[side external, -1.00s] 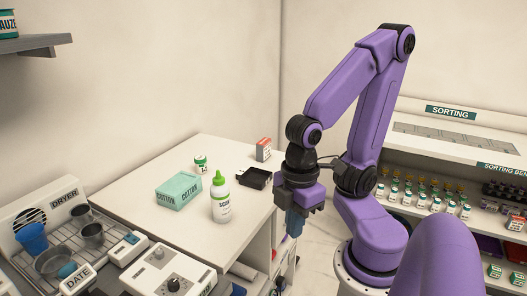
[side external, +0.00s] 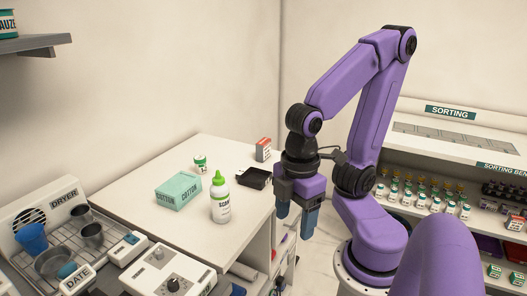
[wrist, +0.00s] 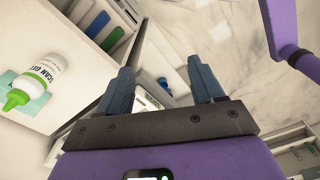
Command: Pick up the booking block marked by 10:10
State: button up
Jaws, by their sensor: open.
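I cannot make out a booking block or any 10:10 mark in either view. My gripper (side external: 297,218) hangs beside the right edge of the white counter (side external: 160,222), pointing down, its two blue-grey fingers apart and empty. In the wrist view the spread fingers (wrist: 160,76) have open space between them. Beyond them, open shelves under the counter hold a green item (wrist: 112,41), a blue item (wrist: 98,25) and white items. The gripper touches none of them, and its fingers hide part of the shelves.
A sorting bench (side external: 455,150) with several small bottles is at right. Pale floor (wrist: 210,30) lies beside the counter.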

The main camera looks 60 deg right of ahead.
jog(key=w+d+r+t+h, duration=0.1)
jog(key=w+d+r, duration=0.1)
jog(key=w, duration=0.4)
jog(key=w+d+r+t+h, duration=0.1)
jog(key=w+h, duration=0.1)
jog(key=w, duration=0.4)
jog(key=w+d+n+h, duration=0.2)
jog(key=w+d+h, duration=0.2)
jog(key=w+d, duration=0.6)
jog(key=n+g+h, duration=0.2)
jog(key=n+h, duration=0.1)
jog(key=h, duration=0.3)
send_over(263, 142)
jog(key=a, duration=1.2)
notch_tip(263, 142, down, 8)
jog(key=x, duration=1.6)
jog(key=shift+d, duration=0.1)
